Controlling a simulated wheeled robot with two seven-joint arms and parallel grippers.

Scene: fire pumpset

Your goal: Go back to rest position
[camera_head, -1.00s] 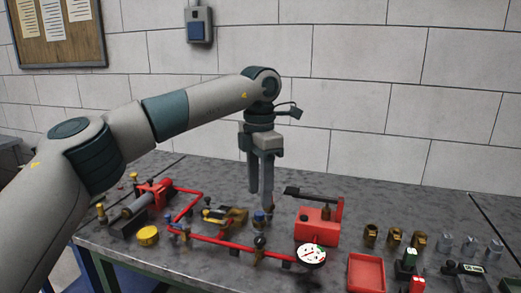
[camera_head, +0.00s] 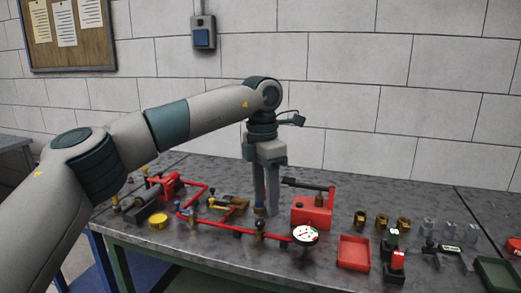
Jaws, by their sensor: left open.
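My left arm comes in from the left and reaches over the workbench (camera_head: 330,262). My left gripper (camera_head: 266,212) points down, its two fingers slightly apart, low over the back part of the red pipe assembly (camera_head: 225,228). A small brass and blue fitting lies at the fingertips; I cannot tell whether they touch it. The red box with a dark lever (camera_head: 311,211) stands just right of the fingers. The round white gauge (camera_head: 304,235) is in front of it. My right gripper is not in view.
A red tray (camera_head: 353,251), several brass fittings (camera_head: 381,221) and several grey fittings (camera_head: 450,230) stand to the right. A green tray (camera_head: 497,272) is at the right edge. A yellow cap (camera_head: 158,221) lies at the left front.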

